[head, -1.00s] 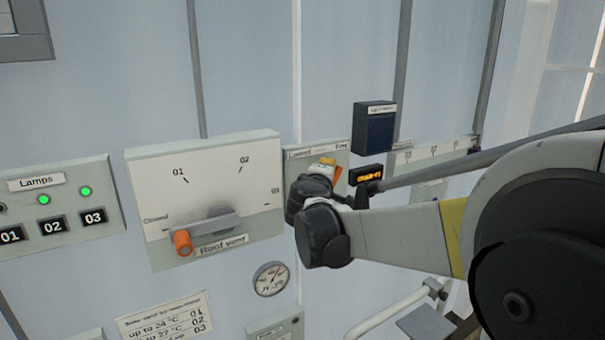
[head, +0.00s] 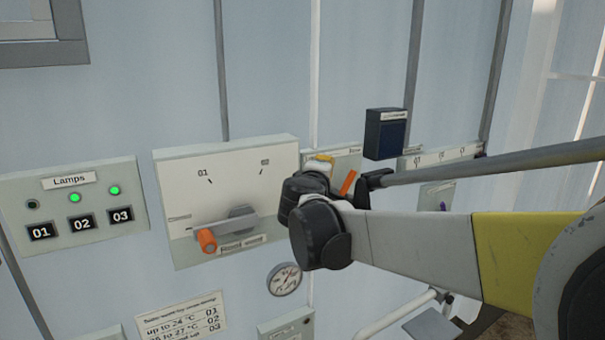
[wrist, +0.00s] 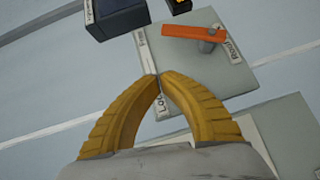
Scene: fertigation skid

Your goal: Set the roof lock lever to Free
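The roof lock lever is an orange bar (head: 348,182) on a small pale plate (head: 346,160), partly hidden behind my gripper and wrist. In the wrist view the lever (wrist: 194,33) lies across a grey pivot near the plate's edge. The plate (wrist: 205,75) carries partly readable labels, "Lo…", "Free" and "Roof…". My gripper (head: 322,160) is in front of the plate. Its yellow fingers (wrist: 159,78) meet at the tips with nothing visible between them. They appear apart from the lever, which lies beyond them in the wrist view.
The roof vent panel (head: 225,180) with its orange-tipped handle (head: 207,240) is left of my gripper. A dark blue box (head: 386,134) sits above right of the lock plate. A gauge (head: 284,279) is below; a lamps panel (head: 75,205) is far left.

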